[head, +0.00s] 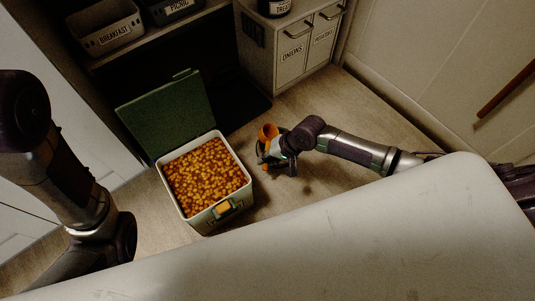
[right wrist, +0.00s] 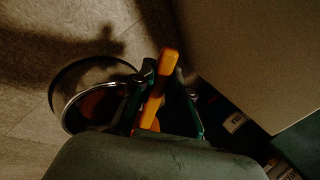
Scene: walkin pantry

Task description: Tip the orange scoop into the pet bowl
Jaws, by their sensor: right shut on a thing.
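My right gripper (head: 275,150) is shut on the orange scoop (head: 267,131), whose rounded cup shows in the head view, just right of the food bin. In the right wrist view the fingers (right wrist: 161,100) grip the scoop's orange handle (right wrist: 169,62). A round, shiny rim, seemingly the pet bowl (right wrist: 66,112), shows left of the fingers in that view. Orange-brown colour shows within the rim; I cannot tell whether it is food or the scoop's cup. In the head view the bowl is not clear. My left arm is at the left; its gripper is out of view.
A white bin (head: 197,221) full of orange-brown kibble stands open, its green lid (head: 168,112) tilted back. A cabinet with onion and potato drawers (head: 291,58) stands behind. Baskets (head: 104,27) sit on a shelf. Floor right of the gripper's far side is clear.

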